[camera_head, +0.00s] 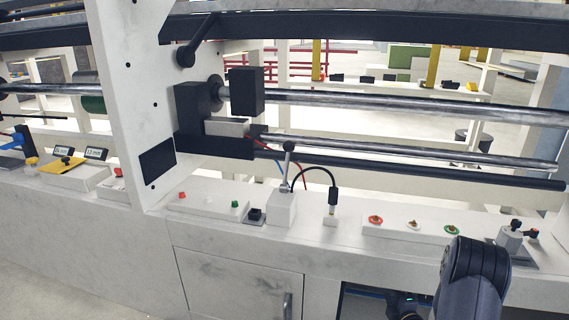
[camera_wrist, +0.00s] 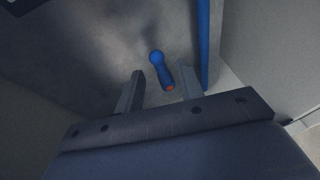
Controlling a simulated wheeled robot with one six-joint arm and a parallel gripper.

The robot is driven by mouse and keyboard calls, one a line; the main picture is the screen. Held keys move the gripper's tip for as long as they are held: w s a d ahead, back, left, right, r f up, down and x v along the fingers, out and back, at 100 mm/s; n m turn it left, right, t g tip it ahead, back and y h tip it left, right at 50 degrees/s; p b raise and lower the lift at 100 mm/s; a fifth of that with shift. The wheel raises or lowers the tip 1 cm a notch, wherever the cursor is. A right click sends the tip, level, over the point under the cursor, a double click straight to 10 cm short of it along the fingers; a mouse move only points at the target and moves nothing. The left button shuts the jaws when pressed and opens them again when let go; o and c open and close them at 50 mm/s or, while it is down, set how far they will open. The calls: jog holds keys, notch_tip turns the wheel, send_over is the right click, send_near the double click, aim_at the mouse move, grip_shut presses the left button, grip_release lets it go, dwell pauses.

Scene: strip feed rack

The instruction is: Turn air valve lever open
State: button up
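A blue lever-like piece (camera_wrist: 158,68) with a rounded top and an orange-red end shows in the wrist view. It looks like the air valve lever, though its pivot is not clear. My gripper (camera_wrist: 160,84) is open, its two grey fingers apart on either side of the lever's lower end in the picture. I see no contact, and the depth between them is hard to judge. In the head view my arm reaches down at the lower right, by a dark opening in the white bench (camera_head: 212,236); the lever cannot be made out there.
A blue pipe (camera_wrist: 203,45) runs close to the right of the lever. Grey walls enclose the space in the wrist view. In the head view, a white cabinet door (camera_head: 240,285) is left of the opening, and a small joystick box (camera_head: 282,208) stands on the bench.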

jog(key=shift+w+a+f+m+t+y+b, duration=0.1)
jog(key=shift+w+f+m+t+y+b, duration=0.1)
jog(key=shift+w+f+m, duration=0.25)
jog(key=shift+w+f+m+t+y+b, duration=0.1)
jog(key=shift+w+f+m+t+b, duration=0.15)
jog(key=shift+w+m, duration=0.3)
jog(key=shift+w, duration=0.1)
jog(key=shift+a, duration=0.1)
